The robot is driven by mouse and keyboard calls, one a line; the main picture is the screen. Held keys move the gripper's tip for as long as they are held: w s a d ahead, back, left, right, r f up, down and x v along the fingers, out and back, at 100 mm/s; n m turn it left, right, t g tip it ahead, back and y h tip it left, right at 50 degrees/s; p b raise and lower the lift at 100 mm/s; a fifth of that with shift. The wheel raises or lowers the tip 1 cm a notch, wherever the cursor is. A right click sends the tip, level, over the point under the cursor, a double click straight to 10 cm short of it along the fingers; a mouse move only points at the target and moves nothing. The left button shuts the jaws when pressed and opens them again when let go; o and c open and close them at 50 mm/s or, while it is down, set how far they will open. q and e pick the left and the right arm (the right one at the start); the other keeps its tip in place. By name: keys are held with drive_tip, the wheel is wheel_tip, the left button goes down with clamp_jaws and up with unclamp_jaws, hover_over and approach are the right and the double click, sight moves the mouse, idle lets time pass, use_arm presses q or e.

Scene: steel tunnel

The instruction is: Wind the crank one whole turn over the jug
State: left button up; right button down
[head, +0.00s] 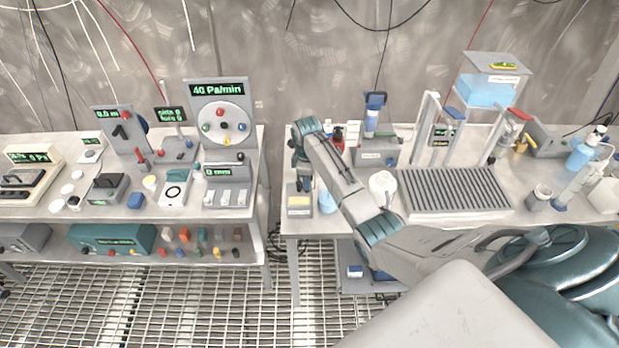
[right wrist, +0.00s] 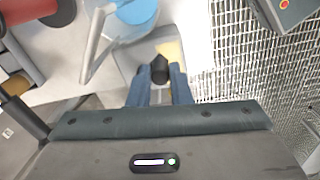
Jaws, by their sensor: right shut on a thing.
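My right gripper (head: 301,183) reaches down at the left end of the right-hand table. In the right wrist view its blue fingers (right wrist: 159,84) are shut on a small black knob (right wrist: 160,69), which looks like the crank's handle. The rest of the crank is hidden or too small to make out. A light blue round vessel (right wrist: 137,10), perhaps the jug, is beside the gripper. It also shows in the head view (head: 327,203), partly hidden by my right arm. My left gripper is not in view.
A grey block with a yellow top (head: 299,203) lies below the gripper at the table's edge. A bent metal bar (right wrist: 96,45) stands close by. A white round jar (head: 383,185) and a ribbed grey tray (head: 455,190) are to the right. A gap separates the two tables.

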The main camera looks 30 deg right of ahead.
drive_tip(key=shift+a+r+m, duration=0.1)
drive_tip(key=shift+a+m, duration=0.25)
drive_tip(key=shift+m, duration=0.45)
drive_tip(key=c, duration=1.3)
unclamp_jaws()
drive_tip(key=shift+r, duration=0.4)
wheel_tip(320, 180, up, 10)
drive_tip(key=b, duration=0.3)
